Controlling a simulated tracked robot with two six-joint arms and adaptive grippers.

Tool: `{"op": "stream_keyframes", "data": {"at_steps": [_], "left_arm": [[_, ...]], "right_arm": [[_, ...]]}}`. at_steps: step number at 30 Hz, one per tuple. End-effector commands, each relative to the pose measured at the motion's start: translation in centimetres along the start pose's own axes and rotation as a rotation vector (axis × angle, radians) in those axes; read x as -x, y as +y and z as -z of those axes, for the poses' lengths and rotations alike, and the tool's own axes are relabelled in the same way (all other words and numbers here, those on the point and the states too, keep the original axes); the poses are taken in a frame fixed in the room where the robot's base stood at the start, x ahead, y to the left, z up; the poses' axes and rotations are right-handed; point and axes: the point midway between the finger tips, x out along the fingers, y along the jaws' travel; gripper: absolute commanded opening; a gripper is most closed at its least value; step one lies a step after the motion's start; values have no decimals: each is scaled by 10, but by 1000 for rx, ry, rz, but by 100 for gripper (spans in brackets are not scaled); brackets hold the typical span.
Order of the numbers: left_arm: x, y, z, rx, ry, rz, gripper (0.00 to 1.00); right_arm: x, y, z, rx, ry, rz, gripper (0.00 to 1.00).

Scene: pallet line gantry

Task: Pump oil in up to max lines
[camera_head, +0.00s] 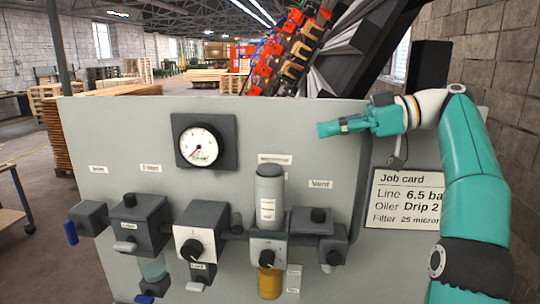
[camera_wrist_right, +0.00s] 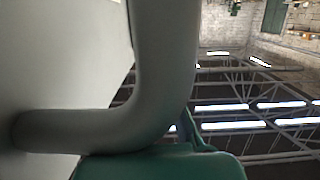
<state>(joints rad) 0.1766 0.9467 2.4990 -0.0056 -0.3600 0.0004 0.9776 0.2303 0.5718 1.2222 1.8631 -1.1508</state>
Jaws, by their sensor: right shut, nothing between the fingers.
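The oiler (camera_head: 267,246) sits on the lower middle of a grey panel, with an amber bowl (camera_head: 270,283) below it. A grey cylinder (camera_head: 269,190) with a white label stands above the oiler. Any max line is too small to make out. My right gripper (camera_head: 325,129) is shut and empty, pointing left in front of the panel's upper right, above and to the right of the oiler. It touches none of the fittings. My left gripper is not in view.
The grey panel (camera_head: 120,120) carries a dial gauge (camera_head: 202,146), a filter (camera_head: 139,222) with a clear bowl, a knobbed regulator (camera_head: 196,246), a vent block (camera_head: 333,247) and a blue-handled inlet valve (camera_head: 88,217). The panel's upper middle is clear.

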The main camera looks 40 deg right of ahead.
Motion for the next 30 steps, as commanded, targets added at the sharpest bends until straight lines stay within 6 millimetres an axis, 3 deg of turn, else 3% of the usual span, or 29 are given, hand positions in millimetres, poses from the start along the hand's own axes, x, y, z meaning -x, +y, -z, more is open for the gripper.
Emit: {"op": "stream_keyframes", "data": {"at_steps": [11, 17, 26, 30], "left_arm": [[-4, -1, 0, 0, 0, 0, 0], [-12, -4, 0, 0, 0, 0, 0], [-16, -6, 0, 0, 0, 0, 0], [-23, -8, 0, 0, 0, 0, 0]], "right_arm": [[-9, 0, -1, -1, 2, 1, 0], [-39, -1, -1, 1, 2, 5, 0], [-102, -2, 0, 1, 1, 5, 0], [-105, 0, -22, -3, -1, -3, 0]]}}
